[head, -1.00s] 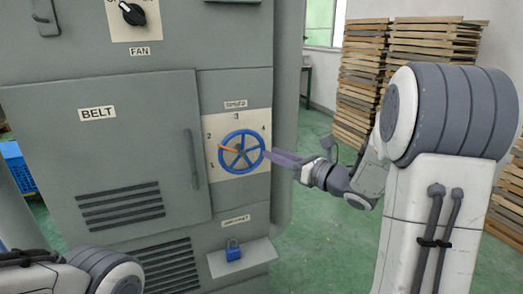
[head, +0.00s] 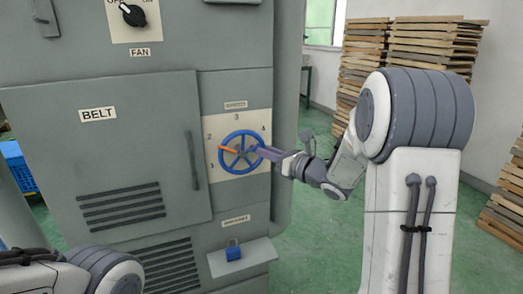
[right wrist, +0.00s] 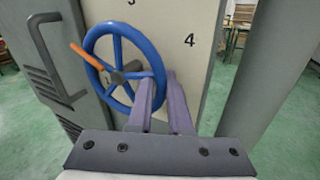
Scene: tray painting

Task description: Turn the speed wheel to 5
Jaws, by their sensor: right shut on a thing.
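The blue speed wheel (head: 240,153) is mounted on a cream dial plate (head: 262,116) on the grey machine. An orange pointer (head: 227,149) on the wheel points left, between the marks 1 and 2. Marks 3 and 4 are at the top and upper right; I cannot see a 5. My right gripper (head: 258,151) is at the wheel's right side, its purple fingers shut on the rim. The right wrist view shows the fingers (right wrist: 166,84) at the rim and the orange pointer (right wrist: 86,56) opposite. My left gripper is out of view.
A belt door with a vertical handle (head: 194,160) is left of the dial. Pallet stacks (head: 399,62) stand at the back right. Green floor is open right of the machine.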

